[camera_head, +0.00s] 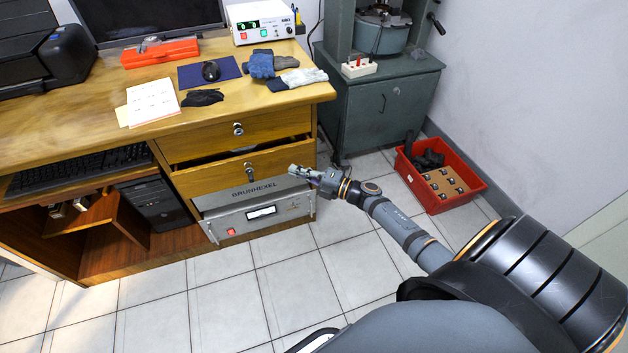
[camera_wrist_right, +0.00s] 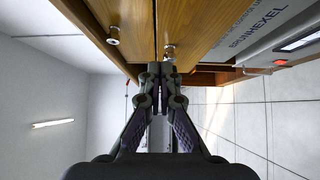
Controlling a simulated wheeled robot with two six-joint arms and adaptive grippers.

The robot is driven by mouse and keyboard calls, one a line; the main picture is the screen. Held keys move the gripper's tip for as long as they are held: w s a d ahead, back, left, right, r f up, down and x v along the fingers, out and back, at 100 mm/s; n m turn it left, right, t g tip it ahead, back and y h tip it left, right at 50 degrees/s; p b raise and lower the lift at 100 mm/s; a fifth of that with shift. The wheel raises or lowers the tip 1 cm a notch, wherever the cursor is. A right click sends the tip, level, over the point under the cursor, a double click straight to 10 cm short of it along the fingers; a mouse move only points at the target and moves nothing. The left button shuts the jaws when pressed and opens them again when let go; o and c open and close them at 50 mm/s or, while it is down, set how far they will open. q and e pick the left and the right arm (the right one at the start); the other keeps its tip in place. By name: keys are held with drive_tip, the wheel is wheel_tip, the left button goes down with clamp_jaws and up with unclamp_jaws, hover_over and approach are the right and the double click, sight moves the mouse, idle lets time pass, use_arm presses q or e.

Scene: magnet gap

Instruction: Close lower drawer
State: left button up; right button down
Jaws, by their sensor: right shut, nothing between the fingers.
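The lower drawer (camera_head: 218,179) is a wooden front with a metal knob, under the upper drawer (camera_head: 220,137) of the desk. It stands out a little from the desk, with a dark gap along its top edge. In the right wrist view the lower drawer (camera_wrist_right: 195,28) appears turned on its side, beside the upper drawer (camera_wrist_right: 130,18). My right gripper (camera_head: 296,170) is shut and empty at the right end of the lower drawer front. In the wrist view its fingertips (camera_wrist_right: 160,72) are close to the drawer fronts; contact cannot be told. My left gripper is not in view.
A grey BRUNHEXEL instrument (camera_head: 262,212) sits below the drawer. A red crate (camera_head: 440,200) stands on the floor to the right, near a grey-green cabinet (camera_head: 375,112). Gloves (camera_head: 262,65) and a mouse lie on the desktop (camera_head: 150,78). The tiled floor in front is clear.

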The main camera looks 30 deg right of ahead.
sight(300, 147)
drive_tip(key=s+d+r+n+t+h+b, duration=0.2)
drive_tip(key=n+h, duration=0.5)
drive_tip(key=n, duration=1.1)
drive_tip(key=s+d+n+t+h+p, duration=0.15)
drive_tip(key=s+n+h, duration=0.35)
drive_tip(key=n, duration=1.3)
drive_tip(key=w+m, duration=0.3)
drive_tip(key=w, duration=0.1)
drive_tip(key=w+d+f+m+h+b, duration=0.1)
drive_tip(key=w+m, duration=0.2)
drive_tip(key=w, duration=0.1)
drive_tip(key=w+f+m+g+b, duration=0.1)
drive_tip(key=w+m, duration=0.2)
drive_tip(key=w, duration=0.1)
drive_tip(key=shift+d+f+h, duration=0.1)
drive_tip(key=shift+d+h, duration=0.2)
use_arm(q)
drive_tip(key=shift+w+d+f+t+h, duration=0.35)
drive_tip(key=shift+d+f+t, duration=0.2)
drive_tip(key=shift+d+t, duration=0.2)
use_arm(e)
drive_tip(key=shift+w+d, duration=0.1)
drive_tip(key=shift+w, duration=0.55)
